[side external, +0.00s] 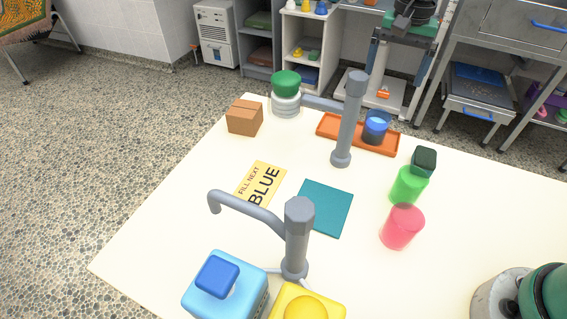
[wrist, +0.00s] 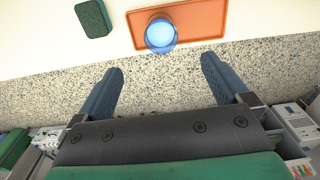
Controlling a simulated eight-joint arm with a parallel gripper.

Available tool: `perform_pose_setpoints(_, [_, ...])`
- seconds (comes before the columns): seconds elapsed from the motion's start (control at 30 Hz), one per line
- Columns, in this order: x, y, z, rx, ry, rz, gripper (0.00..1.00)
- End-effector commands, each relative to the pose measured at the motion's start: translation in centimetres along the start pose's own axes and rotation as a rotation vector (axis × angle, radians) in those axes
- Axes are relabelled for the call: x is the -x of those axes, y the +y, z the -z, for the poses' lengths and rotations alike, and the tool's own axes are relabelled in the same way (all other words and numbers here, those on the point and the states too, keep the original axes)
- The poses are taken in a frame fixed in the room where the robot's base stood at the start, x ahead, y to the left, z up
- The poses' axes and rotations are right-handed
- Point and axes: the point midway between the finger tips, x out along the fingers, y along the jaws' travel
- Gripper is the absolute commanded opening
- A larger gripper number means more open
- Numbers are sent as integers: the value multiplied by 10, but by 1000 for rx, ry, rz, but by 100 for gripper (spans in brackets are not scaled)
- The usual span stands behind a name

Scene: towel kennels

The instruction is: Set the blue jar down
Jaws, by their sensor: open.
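The blue jar (side external: 376,128) is see-through and stands upright on the orange tray (side external: 330,124), near the tray's right end in the side external view. In the wrist view the blue jar (wrist: 160,34) is seen from above, at the lower edge of the orange tray (wrist: 205,22). My gripper (wrist: 161,64) is open, with nothing between its two blue-grey fingers. Its fingers appear below the jar in the wrist view, apart from it, over the floor beyond the table edge.
A dark green block (side external: 424,161), green cup (side external: 408,186) and pink cup (side external: 402,226) stand right of the tray. A grey post (side external: 345,135) rises in front of it. A green-lidded jar (side external: 286,95) and brown box (side external: 245,118) are left. A teal mat (side external: 325,208) is clear.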

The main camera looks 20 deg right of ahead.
Motion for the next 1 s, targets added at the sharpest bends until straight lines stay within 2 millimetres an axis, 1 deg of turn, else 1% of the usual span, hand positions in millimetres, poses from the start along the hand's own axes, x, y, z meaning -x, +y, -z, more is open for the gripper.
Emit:
perform_pose_setpoints(0.17, [17, 18, -22, 155, 97, 77, 95])
perform_pose_setpoints(0.27, [24, 34, -40, 288, 190, 132, 95])
perform_pose_setpoints(0.37, [23, 50, -59, 419, 291, 175, 95])
perform_pose_setpoints(0.53, [11, 71, -84, 606, 451, 217, 95])
perform_pose_setpoints(0.6, [5, 77, -90, 660, 500, 224, 95])
perform_pose_setpoints(0.73, [-2, 82, -96, 721, 557, 228, 95])
perform_pose_setpoints(1.0, [-4, 83, -98, 739, 573, 229, 95])
